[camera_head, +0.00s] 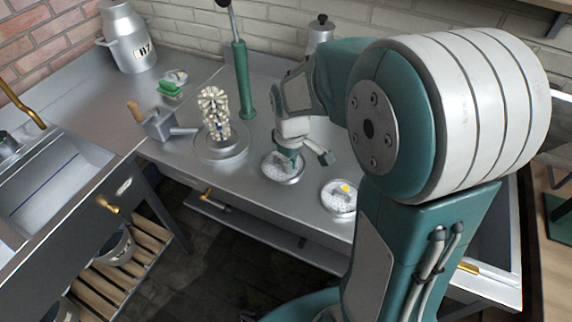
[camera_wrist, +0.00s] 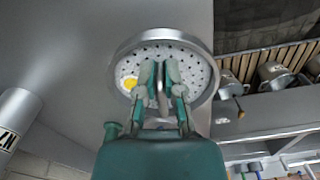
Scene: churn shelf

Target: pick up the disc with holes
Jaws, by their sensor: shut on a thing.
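The disc with holes (camera_wrist: 195,72) is pale and round, dotted with small dark holes, inside a raised metal rim. A yellow spot (camera_wrist: 130,84) shows near its left side in the wrist view. My gripper (camera_wrist: 160,75) is over the disc, its fingers shut on a thin upright metal piece at the disc's middle. In the head view the disc (camera_head: 272,172) is at the bench's front part, partly hidden by my gripper (camera_head: 287,160). I cannot tell whether it is lifted off the bench.
A similar perforated disc (camera_head: 335,201) with a yellow spot lies to the right. A round stand with pale pieces (camera_head: 216,108), a green post (camera_head: 243,80) and a metal box (camera_head: 160,124) stand to the left. A milk can (camera_head: 128,38) is at the back left, a sink (camera_head: 50,185) at the left.

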